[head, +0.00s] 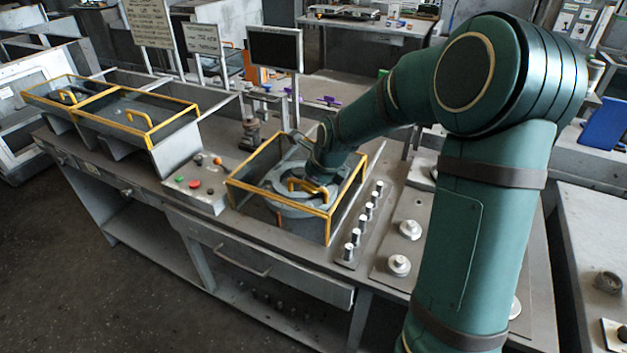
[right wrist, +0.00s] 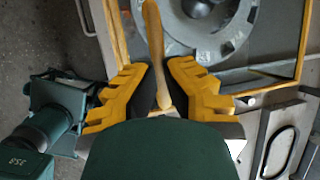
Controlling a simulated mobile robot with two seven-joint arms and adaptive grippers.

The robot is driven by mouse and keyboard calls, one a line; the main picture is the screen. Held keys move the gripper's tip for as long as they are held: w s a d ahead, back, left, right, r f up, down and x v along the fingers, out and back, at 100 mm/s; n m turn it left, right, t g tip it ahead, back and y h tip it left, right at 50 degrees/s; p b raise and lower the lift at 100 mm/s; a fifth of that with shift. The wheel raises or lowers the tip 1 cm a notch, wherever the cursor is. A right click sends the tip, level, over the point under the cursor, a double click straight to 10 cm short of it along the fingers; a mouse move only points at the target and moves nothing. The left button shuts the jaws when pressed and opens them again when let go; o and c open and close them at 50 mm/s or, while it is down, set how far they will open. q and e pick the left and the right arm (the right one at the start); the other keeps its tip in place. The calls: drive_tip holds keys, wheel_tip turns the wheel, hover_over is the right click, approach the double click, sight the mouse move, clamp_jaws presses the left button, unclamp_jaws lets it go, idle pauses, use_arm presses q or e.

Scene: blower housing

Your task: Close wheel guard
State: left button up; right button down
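The wheel guard (head: 347,187), a yellow-edged frame with clear sides, stands on the workbench around a round grey wheel housing (head: 282,205). Its top looks level, but I cannot tell for sure whether it is fully down. In the right wrist view a long tan-yellow handle (right wrist: 153,40) runs between the fingers of my right gripper (right wrist: 160,78). The dark pads sit close on both sides of the handle and look shut on it. The wheel housing (right wrist: 200,35) shows beyond it. In the head view my right arm reaches over the guard and hides part of it. My left gripper is not in view.
A longer yellow-edged guard (head: 98,90) stands at the left of the bench. Between the two is a button panel (head: 196,184). A row of knobs (head: 362,222) and round dials (head: 399,265) lie right of the wheel guard. A dark screen (head: 275,48) stands behind.

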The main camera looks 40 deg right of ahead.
drive_tip(key=shift+s+a+f, duration=0.2)
drive_tip(key=shift+a+f, duration=0.05)
drive_tip(key=shift+f, duration=0.05)
drive_tip(key=c, duration=1.1)
unclamp_jaws()
drive_tip(key=shift+o, duration=0.5)
drive_tip(key=shift+w+r, duration=0.1)
drive_tip(key=shift+r, duration=0.1)
drive_tip(key=shift+r, duration=0.2)
drive_tip(key=v, duration=1.1)
drive_tip(key=shift+r, duration=0.2)
